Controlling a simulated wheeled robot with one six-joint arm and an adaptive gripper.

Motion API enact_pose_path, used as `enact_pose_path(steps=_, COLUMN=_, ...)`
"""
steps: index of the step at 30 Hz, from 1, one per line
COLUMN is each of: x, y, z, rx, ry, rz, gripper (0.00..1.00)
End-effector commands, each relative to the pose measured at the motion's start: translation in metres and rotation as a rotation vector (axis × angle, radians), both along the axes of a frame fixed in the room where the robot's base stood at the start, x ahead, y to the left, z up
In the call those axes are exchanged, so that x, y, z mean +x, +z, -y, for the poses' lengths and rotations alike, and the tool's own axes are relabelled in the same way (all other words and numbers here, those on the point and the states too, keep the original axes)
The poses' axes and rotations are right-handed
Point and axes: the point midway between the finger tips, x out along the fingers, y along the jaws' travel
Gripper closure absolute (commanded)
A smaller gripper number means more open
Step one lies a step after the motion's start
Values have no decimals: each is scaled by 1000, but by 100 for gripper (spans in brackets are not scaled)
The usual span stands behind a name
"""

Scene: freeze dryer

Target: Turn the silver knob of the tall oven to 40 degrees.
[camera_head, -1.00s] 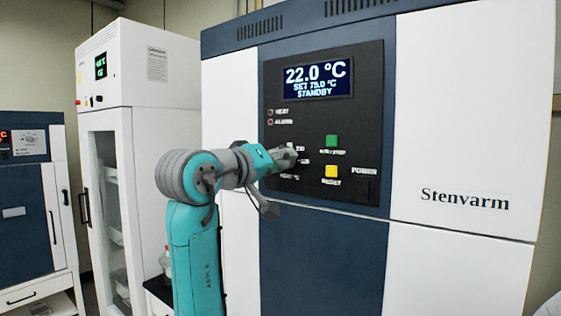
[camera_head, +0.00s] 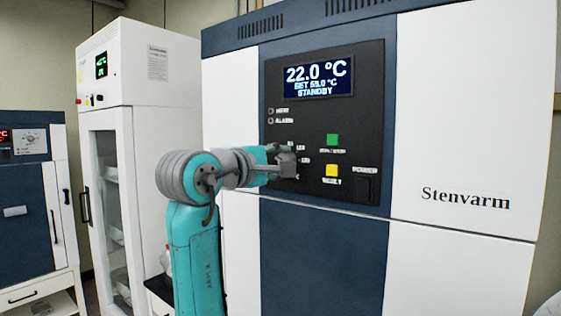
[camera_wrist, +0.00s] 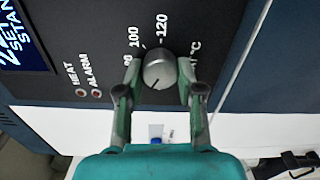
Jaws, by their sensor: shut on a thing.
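The tall oven (camera_head: 325,230) is white and dark blue, with the name Stenvarm on its right side. Its display (camera_head: 318,82) reads 22.0 °C, a set value that looks like 55.0 °C, and STANDBY. The silver knob (camera_wrist: 160,68) sits between my fingers in the wrist view, with scale marks such as 100 and 120 around it. My gripper (camera_wrist: 159,76) is shut on the knob, one finger on each side.
The green button (camera_head: 332,139), yellow button (camera_head: 331,171) and dark power switch (camera_head: 366,189) are close to the right of my gripper. A white glass-door cabinet (camera_head: 140,70) and a smaller oven (camera_head: 25,215) stand to the left.

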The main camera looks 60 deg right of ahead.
Motion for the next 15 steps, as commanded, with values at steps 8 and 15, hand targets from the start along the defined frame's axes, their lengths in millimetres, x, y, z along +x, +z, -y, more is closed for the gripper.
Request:
enact_pose_path(steps=8, x=1, y=-1, z=0, rx=15, ry=2, rz=-244, gripper=98)
enact_pose_path(steps=15, x=0, y=-2, z=0, rx=24, ry=2, rz=-401, gripper=98)
